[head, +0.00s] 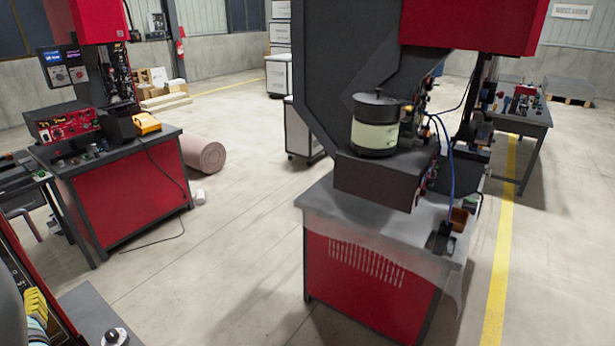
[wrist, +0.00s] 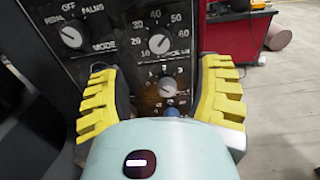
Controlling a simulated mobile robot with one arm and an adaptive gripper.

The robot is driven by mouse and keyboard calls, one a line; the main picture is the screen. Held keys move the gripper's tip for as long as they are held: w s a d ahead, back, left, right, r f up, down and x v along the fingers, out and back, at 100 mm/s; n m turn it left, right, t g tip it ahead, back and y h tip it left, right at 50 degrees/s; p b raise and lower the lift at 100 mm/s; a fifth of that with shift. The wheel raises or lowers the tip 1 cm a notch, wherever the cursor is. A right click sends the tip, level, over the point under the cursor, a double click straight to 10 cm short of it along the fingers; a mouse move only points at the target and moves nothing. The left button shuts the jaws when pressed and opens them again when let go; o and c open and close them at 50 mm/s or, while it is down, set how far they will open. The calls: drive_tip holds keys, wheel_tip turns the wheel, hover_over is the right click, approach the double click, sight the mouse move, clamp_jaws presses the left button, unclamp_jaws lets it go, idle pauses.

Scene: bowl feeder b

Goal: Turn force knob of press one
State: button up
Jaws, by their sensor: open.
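In the wrist view my gripper (wrist: 160,72) is open, with one yellow ridged finger on each side of a small lower knob (wrist: 167,87) on a dark, worn control panel (wrist: 119,52). I cannot tell whether the fingers touch it. Above it is a larger knob (wrist: 159,44) with a scale from 10 to 60; its label is too blurred to read. A mode knob (wrist: 71,37) marked pedal, off and palms is at the upper left. Which knob is the force knob cannot be read. In the head view, yellow finger ridges show at the lower left edge.
A blue part (wrist: 172,110) lies just below the lower knob, partly hidden by my gripper. In the head view, a machine with a bowl feeder (head: 376,138) stands on a red cabinet (head: 350,287). A red workbench (head: 130,190) is at left. Open floor lies between them.

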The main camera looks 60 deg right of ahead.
drive_tip(key=w+b, duration=0.2)
drive_tip(key=w, duration=0.5)
drive_tip(key=shift+w+b, duration=0.15)
drive_tip(key=shift+b, duration=0.25)
drive_tip(key=shift+o, duration=0.2)
clamp_jaws()
